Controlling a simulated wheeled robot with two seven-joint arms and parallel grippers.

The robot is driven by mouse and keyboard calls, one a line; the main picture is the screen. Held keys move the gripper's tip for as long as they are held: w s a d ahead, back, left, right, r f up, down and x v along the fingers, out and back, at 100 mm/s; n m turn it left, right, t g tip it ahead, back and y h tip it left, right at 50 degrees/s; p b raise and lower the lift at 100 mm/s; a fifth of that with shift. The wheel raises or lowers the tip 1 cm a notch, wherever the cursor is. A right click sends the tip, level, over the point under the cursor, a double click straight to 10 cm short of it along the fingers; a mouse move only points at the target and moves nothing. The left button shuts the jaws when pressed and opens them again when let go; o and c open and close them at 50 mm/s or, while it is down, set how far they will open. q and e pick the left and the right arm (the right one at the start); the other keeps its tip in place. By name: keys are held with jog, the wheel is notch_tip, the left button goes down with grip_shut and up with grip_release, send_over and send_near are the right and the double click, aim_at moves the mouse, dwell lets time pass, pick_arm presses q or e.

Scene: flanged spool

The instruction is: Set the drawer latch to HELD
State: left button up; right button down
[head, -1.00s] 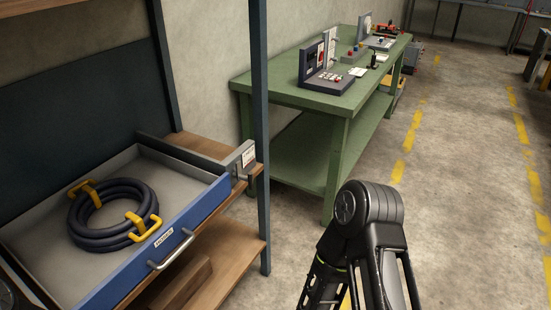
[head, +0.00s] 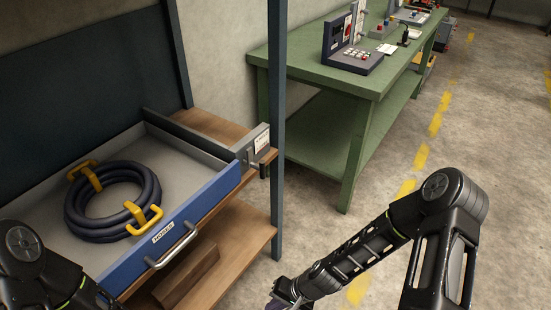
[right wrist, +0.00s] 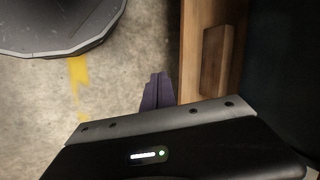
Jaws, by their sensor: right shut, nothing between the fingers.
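The blue drawer (head: 205,208) is pulled open from the wooden shelf unit, with a bar handle and a small label on its front. At its right side a grey bracket with a white label plate (head: 261,141) carries what looks like the latch (head: 253,165), a small lever with a dark end. The label's words and the latch's setting are too small to read. My right gripper (head: 280,303) is at the bottom edge, low and in front of the shelf, well apart from the latch. Its purple fingers (right wrist: 156,92) are shut and empty in the right wrist view. My left arm shows at lower left; its gripper is out of view.
A dark coil (head: 112,200) with yellow grips lies in the drawer. A dark upright post (head: 277,120) stands just right of the latch. A wooden block (head: 188,277) lies on the lower shelf (head: 235,245). The green bench (head: 365,80) stands behind; the floor at right is clear.

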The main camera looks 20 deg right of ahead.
jog(key=w+d+r+m+t+y, duration=0.25)
jog(key=w+d+r, duration=0.35)
jog(key=w, duration=0.3)
jog(key=w+d+r+m+t+y, duration=0.1)
jog(key=w+d+r+t, duration=0.2)
jog(key=w+d+r, duration=0.45)
jog(key=w+d+r+n+t+y, duration=0.1)
jog(key=w+d+r, duration=0.1)
jog(key=r, duration=0.3)
jog(key=w+d+r+n+t+y, duration=0.1)
jog(key=w+d+r+t, duration=0.1)
jog(key=r, duration=0.3)
jog(key=w+d+r+n+t+y+b, duration=0.1)
jog(key=w+d+r+t, duration=0.1)
jog(key=r, duration=0.3)
jog(key=shift+w+r, duration=0.3)
jog(key=shift+w, duration=0.45)
jog(key=shift+a, duration=0.15)
jog(key=w+a+p, duration=0.1)
jog(key=w+a, duration=0.1)
jog(key=a, duration=0.3)
jog(key=w+a+f+p, duration=0.1)
jog(key=w+a, duration=0.2)
jog(key=a, duration=0.2)
jog(key=shift+w, duration=0.25)
